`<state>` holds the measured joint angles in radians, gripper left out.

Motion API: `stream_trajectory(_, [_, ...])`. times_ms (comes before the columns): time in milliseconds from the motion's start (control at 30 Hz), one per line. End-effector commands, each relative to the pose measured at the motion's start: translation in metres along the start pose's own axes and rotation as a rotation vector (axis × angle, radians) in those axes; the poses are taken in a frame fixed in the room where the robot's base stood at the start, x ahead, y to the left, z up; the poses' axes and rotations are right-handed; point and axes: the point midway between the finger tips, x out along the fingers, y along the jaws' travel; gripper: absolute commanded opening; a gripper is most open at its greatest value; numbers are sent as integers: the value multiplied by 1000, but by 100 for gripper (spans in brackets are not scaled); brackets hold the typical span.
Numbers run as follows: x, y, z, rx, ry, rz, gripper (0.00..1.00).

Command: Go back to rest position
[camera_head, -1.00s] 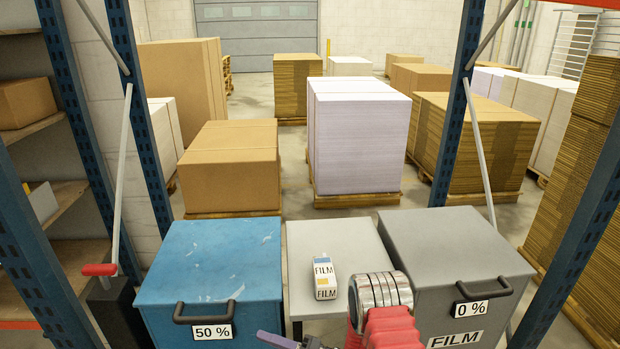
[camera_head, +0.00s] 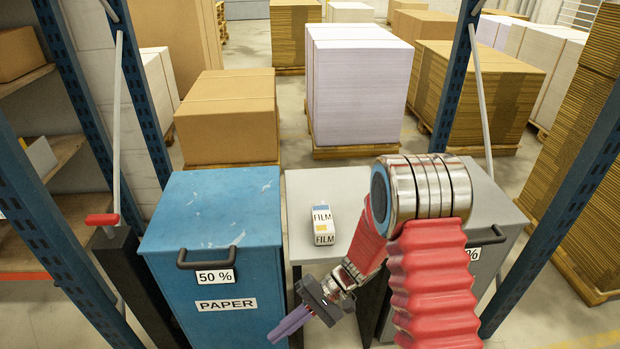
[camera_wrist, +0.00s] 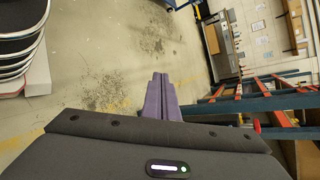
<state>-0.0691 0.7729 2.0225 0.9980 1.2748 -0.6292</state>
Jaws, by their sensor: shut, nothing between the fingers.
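My gripper (camera_head: 290,325) shows in the camera_head view at the bottom, in front of the blue paper bin and the grey table. Its purple fingers are shut together with nothing between them and point down to the left. In the camera_wrist view the shut fingers (camera_wrist: 159,95) stand over bare, stained floor. My red-sleeved arm covers part of the grey bin on the right.
A blue bin (camera_head: 210,215) labelled PAPER and 50 % stands left. A grey table (camera_head: 300,243) bears a small FILM box (camera_head: 322,225). A grey bin (camera_head: 485,190) stands right. Blue rack posts (camera_head: 135,90) flank them. Paper and carton stacks (camera_head: 357,90) stand behind.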

Motion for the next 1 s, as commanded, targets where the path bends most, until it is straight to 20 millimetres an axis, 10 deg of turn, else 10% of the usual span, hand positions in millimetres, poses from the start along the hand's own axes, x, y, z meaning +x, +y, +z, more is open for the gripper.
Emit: stream_trajectory(1000, [-138, 16, 119, 3, 370, 622, 0])
